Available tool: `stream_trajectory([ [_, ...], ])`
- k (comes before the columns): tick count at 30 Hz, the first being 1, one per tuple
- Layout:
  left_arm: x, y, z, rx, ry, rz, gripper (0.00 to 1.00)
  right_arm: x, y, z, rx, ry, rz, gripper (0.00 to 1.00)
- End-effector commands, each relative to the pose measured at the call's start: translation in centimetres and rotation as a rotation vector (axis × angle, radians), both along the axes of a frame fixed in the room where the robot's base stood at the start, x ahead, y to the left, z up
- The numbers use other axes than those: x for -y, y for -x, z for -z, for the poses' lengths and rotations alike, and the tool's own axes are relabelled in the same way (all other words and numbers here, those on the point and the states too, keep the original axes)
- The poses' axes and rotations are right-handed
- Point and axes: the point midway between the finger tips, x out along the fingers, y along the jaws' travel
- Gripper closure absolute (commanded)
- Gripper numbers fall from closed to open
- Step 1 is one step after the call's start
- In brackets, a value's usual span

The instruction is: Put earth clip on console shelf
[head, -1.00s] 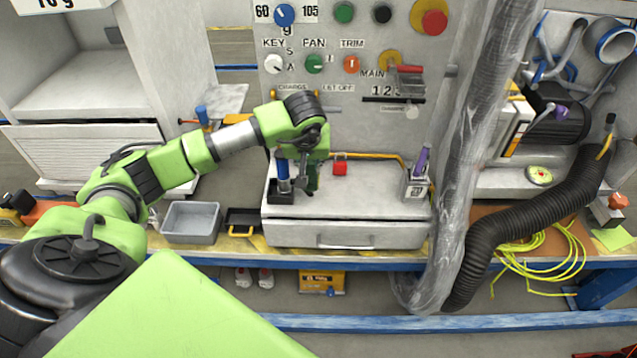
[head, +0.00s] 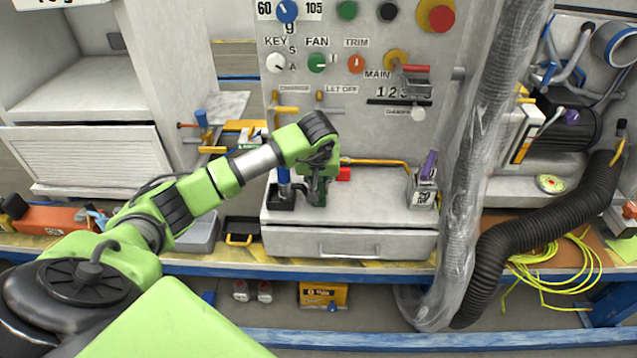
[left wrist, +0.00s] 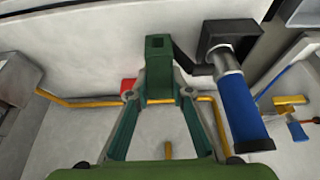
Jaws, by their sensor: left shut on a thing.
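My left gripper (head: 319,180) is over the console shelf (head: 380,190), just right of the black holder (head: 281,202) with the blue-handled tool (head: 284,178). In the left wrist view the gripper (left wrist: 158,92) is shut on a dark green block-like piece (left wrist: 158,62), which I take for the earth clip. The clip is close to the shelf top in the head view; I cannot tell whether it touches. My right gripper is not in view.
A red block (head: 344,174) lies just behind the gripper. A purple-handled item in a grey holder (head: 423,192) stands at the shelf's right end. The shelf middle is clear. A wrapped hose (head: 480,150) hangs to the right.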

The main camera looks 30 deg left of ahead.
Motion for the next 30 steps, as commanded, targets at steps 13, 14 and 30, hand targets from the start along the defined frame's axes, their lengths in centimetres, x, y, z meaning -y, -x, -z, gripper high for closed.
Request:
stream_trajectory([
  [13, 0.0, 0.0, 0.2, 0.0, 0.0, 0.0, 0.73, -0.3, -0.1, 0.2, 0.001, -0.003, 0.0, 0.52],
  [14, 0.0, 0.0, 0.1, 0.0, 0.0, 0.0, 0.73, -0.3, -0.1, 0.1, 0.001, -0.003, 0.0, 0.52],
  [30, 1.9, 3.1, -8.5, 0.004, -0.001, 0.0, 0.73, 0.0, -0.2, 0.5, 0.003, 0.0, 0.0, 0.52],
])
